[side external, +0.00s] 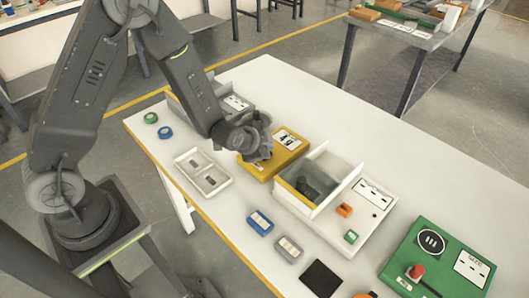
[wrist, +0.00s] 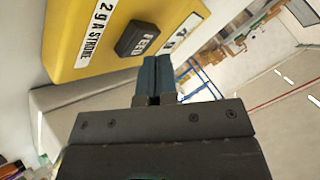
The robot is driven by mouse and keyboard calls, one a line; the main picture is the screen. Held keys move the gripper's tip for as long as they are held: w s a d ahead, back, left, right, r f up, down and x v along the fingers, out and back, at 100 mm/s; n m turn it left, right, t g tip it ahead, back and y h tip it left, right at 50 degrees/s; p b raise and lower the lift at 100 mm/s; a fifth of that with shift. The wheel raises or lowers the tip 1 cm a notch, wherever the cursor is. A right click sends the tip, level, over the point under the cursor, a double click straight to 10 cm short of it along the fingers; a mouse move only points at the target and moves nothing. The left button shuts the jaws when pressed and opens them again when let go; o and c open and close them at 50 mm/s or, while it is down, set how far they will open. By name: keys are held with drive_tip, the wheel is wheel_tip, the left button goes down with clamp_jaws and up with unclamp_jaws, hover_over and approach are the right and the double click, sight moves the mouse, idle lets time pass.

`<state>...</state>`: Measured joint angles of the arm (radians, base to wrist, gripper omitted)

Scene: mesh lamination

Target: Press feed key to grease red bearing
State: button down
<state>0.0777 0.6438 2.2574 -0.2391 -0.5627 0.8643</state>
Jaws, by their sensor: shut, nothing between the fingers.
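The yellow greaser box (side external: 252,170) stands on the white table, left of the middle box, with a white label marked "4 g" on top. In the wrist view, the yellow box (wrist: 90,30) carries a black key (wrist: 139,38) lettered FEED and a label reading "2 g A STROKE". My gripper (wrist: 166,60) is shut and empty, its blue-grey fingertips just below the FEED key in the picture. I cannot tell whether they touch it. In the side view, my gripper (side external: 264,157) is over the yellow box and hides part of it. I cannot make out a red bearing.
Right of the yellow box is an open grey-walled box (side external: 330,165) with dark contents.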

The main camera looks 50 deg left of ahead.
drive_tip(key=shift+r, duration=0.25)
drive_tip(key=shift+r, duration=2.5)
drive_tip(key=shift+r, duration=0.4)
drive_tip(key=s+r+n+g+h, duration=0.2)
drive_tip(key=s+r+n, duration=0.2)
drive_tip(key=s+r, duration=0.8)
drive_tip(key=s+r+n, duration=0.2)
drive_tip(key=s+r, duration=0.1)
drive_tip(key=s, duration=0.3)
drive_tip(key=s+a+r+n+g+y, duration=0.1)
drive_tip(key=s+r, duration=0.3)
drive_tip(key=s, duration=0.2)
drive_tip(key=shift+s+n+g, duration=0.2)
drive_tip(key=shift+n+g, duration=0.1)
drive_tip(key=shift+n, duration=0.1)
